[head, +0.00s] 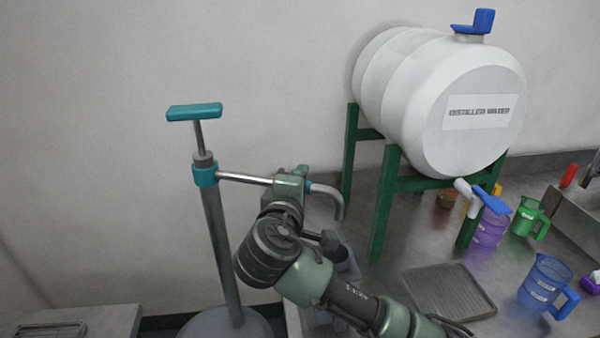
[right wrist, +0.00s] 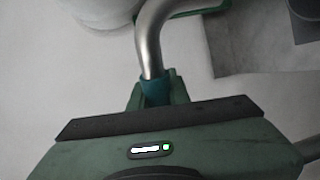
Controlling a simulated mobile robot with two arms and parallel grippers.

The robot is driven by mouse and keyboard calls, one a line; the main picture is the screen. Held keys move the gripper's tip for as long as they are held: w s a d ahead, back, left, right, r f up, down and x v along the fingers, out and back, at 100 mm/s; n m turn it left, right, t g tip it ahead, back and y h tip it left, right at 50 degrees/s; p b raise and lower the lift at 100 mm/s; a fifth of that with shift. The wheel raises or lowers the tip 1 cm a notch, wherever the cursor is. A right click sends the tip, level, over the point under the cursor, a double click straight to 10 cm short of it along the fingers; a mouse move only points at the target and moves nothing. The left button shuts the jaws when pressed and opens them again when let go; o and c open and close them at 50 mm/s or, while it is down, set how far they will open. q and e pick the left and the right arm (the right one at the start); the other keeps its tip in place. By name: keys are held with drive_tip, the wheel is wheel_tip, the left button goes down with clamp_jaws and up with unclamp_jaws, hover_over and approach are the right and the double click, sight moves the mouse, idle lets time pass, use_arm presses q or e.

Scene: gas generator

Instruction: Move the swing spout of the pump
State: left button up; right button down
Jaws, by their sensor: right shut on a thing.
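The pump has a grey column (head: 222,240) with a teal T-handle (head: 195,112) on top. Its metal swing spout (head: 243,178) runs right from a teal collar (head: 205,174) and bends down at its tip. My right gripper (head: 291,182) is shut on the spout part way along, just before the bend, and hides a short stretch of it. In the right wrist view, the curved spout (right wrist: 150,45) comes out of a teal sleeve (right wrist: 155,90) between the fingers of the right gripper (right wrist: 155,96). My left gripper is not in view.
A white distilled water barrel (head: 470,115) rests on a green stand (head: 385,200) right of the spout. The grey counter holds a ridged tray (head: 448,292), a blue jug (head: 546,285), a purple jug (head: 488,230) and a green jug (head: 528,217). A plain wall stands behind the pump.

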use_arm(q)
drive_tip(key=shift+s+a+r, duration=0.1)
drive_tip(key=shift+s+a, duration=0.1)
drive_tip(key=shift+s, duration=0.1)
use_arm(e)
drive_tip(key=shift+s+h, duration=0.3)
drive_tip(key=shift+h, duration=0.1)
drive_tip(key=shift+f+m, duration=0.15)
drive_tip(key=shift+m, duration=0.15)
drive_tip(key=c, duration=1.3)
unclamp_jaws()
drive_tip(key=shift+s, duration=0.2)
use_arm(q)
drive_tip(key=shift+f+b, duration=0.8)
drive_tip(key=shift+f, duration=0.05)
use_arm(e)
drive_tip(key=s, duration=0.2)
drive_tip(key=s+a+r, duration=0.1)
drive_tip(key=s, duration=0.4)
drive_tip(key=shift+s+a+r, duration=0.15)
drive_tip(key=shift+s, duration=0.15)
